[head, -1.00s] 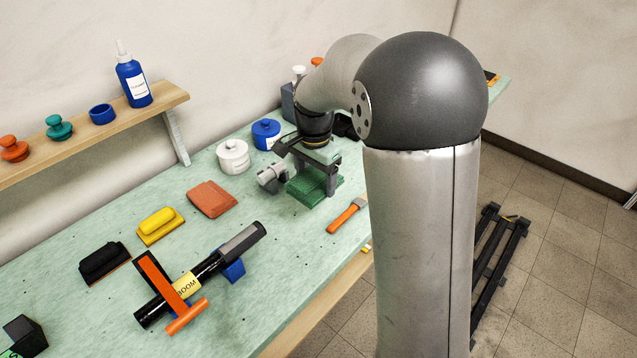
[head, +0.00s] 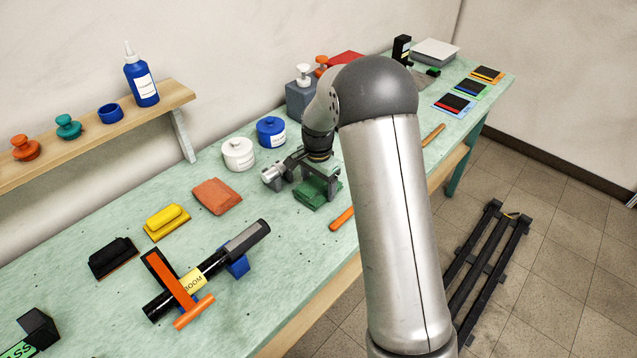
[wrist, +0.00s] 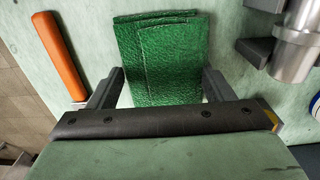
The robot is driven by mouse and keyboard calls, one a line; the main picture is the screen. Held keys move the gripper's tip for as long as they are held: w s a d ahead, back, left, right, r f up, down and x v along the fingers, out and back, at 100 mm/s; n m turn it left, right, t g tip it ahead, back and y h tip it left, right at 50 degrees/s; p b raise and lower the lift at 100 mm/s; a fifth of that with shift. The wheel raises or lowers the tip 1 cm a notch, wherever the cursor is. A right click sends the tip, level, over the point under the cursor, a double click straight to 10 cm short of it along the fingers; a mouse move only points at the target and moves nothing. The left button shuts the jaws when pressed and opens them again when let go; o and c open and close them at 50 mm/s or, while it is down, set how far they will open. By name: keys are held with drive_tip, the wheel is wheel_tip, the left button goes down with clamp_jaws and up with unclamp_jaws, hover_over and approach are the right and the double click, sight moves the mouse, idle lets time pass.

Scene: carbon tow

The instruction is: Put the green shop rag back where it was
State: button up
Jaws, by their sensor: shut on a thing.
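The green shop rag (head: 318,192) is a folded, textured green pad at the middle of the bench, under my gripper (head: 314,178). In the wrist view the rag (wrist: 165,62) sits between the two dark fingers of my gripper (wrist: 163,82), which press on its left and right sides. The rag looks flat and at or very near the bench top; I cannot tell whether it touches. Its near end is hidden by the gripper body.
An orange-handled tool (head: 342,218) lies close to the rag; its handle (wrist: 60,55) shows left in the wrist view. A grey metal cylinder (wrist: 296,45) is to the right. White jar (head: 238,154), blue jar (head: 271,132) and rust-coloured pad (head: 217,196) stand nearby.

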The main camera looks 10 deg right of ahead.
sight(318, 185)
drive_tip(key=shift+f, duration=0.2)
drive_tip(key=o, duration=1)
drive_tip(key=shift+c, duration=0.2)
drive_tip(key=shift+r, duration=0.1)
wheel_tip(318, 185, up, 12)
drive_tip(key=b, duration=0.1)
drive_tip(key=s+n, duration=1.1)
drive_tip(key=s, duration=2.2)
drive_tip(key=shift+a+r+t, duration=0.15)
drive_tip(key=shift+r+t, duration=0.05)
drive_tip(key=shift+t, duration=0.1)
drive_tip(key=shift+s, duration=0.1)
